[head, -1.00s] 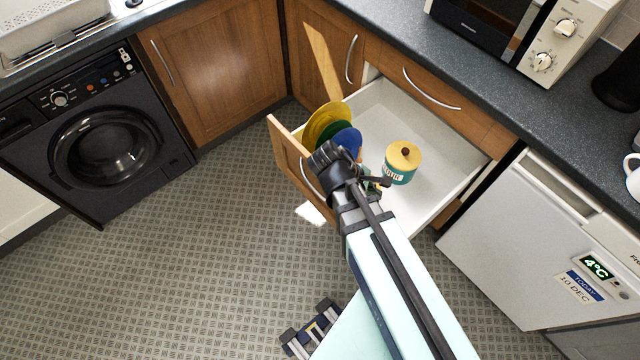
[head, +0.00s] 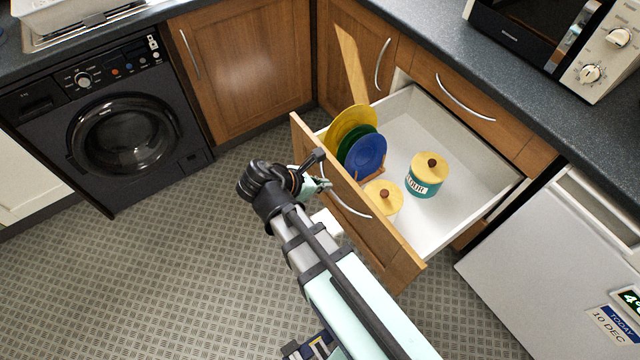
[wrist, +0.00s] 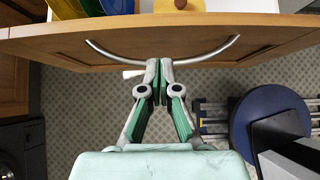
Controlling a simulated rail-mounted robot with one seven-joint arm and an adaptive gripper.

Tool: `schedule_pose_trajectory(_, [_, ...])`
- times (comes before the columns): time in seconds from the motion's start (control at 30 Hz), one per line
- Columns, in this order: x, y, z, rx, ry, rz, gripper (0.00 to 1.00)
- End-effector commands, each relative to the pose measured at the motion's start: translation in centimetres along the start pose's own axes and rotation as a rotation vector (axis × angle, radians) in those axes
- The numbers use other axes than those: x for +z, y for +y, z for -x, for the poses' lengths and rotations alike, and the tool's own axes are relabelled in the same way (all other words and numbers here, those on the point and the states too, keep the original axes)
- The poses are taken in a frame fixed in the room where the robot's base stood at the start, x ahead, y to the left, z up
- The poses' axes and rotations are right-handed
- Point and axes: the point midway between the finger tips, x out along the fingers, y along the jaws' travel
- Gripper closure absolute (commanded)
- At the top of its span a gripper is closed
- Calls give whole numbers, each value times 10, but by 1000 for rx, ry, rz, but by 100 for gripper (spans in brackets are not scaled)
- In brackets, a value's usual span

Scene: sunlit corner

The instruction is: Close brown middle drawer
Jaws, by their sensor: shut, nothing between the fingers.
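The brown middle drawer (head: 380,243) is pulled well out under the worktop. Its wooden front has a curved silver handle (head: 348,209). In the wrist view the drawer front (wrist: 262,40) crosses the top, with the handle (wrist: 226,50) bowed along it. My gripper (head: 322,185) is shut and empty, on the outer side of the front near the handle. In the wrist view its fingertips (wrist: 159,68) meet at the middle of the handle's curve. I cannot tell whether they touch the handle or front.
The drawer holds yellow (head: 350,122), green and blue plates (head: 366,153) standing upright, a teal canister (head: 424,185) and a pale canister (head: 384,199). A shallow closed drawer (head: 470,105) sits above. A white fridge (head: 560,240) stands right, a black washing machine (head: 125,140) left. Floor is open left.

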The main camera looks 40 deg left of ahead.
Motion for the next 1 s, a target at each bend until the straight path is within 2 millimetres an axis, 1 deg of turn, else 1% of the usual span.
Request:
schedule_pose_trajectory(0.03, [0, 0, -10, -3, 0, 0, 100])
schedule_pose_trajectory(0.2, [0, 0, -38, -3, 1, -1, 100])
schedule_pose_trajectory(0.3, [0, 0, -51, -3, 1, -2, 100])
schedule_pose_trajectory(0.4, [0, 0, -60, -1, 1, -1, 100])
schedule_pose_trajectory(0.6, [0, 0, -68, 0, 1, -2, 100])
schedule_pose_trajectory(1.0, [0, 1, -67, 2, 1, 0, 100])
